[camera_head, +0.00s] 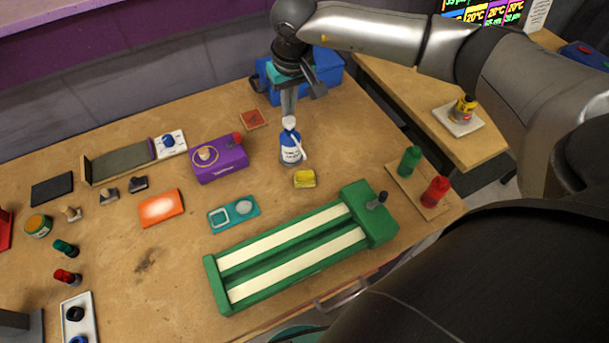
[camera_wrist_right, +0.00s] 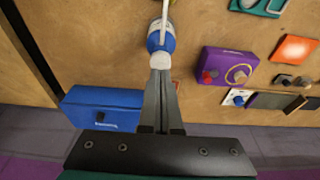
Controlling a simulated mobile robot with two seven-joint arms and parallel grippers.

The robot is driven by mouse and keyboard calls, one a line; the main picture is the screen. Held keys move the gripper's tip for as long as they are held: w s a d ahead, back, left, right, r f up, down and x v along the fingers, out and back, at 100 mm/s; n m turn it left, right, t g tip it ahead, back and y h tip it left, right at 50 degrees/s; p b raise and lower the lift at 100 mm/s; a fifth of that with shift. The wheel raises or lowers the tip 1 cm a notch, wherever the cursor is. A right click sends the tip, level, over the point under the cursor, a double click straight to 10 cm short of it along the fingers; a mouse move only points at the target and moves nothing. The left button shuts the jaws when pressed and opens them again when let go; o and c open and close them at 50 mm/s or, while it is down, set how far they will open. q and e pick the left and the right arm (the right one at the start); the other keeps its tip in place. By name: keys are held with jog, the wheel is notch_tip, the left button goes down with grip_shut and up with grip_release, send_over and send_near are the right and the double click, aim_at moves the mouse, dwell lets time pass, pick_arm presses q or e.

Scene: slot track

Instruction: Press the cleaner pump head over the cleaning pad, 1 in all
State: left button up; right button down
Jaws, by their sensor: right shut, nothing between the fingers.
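The cleaner bottle (camera_head: 290,150) is blue with a white label and a white pump head (camera_head: 289,122). It stands upright on the table, and it also shows in the right wrist view (camera_wrist_right: 159,40). A yellow cleaning pad (camera_head: 305,178) lies just in front of the bottle, to its right. My right gripper (camera_head: 289,112) is shut and empty, pointing down directly above the pump head. Whether its fingertips touch the pump head I cannot tell. My left gripper is not in view.
A purple box (camera_head: 219,160) with a red knob stands left of the bottle. A green slot track (camera_head: 295,250) lies in front. Green (camera_head: 409,160) and red (camera_head: 435,191) bottles stand on a board at right.

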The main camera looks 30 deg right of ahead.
aim_at(289, 120)
jog(key=shift+f, duration=0.15)
dwell(0.4)
jog(key=shift+f+b, duration=1.4)
jog(key=shift+s, duration=0.1)
jog(key=shift+r+p, duration=0.7)
jog(key=shift+r, duration=0.75)
jog(key=shift+r+p, duration=0.1)
jog(key=shift+p, duration=0.2)
notch_tip(289, 120, up, 6)
jog(key=p, duration=0.3)
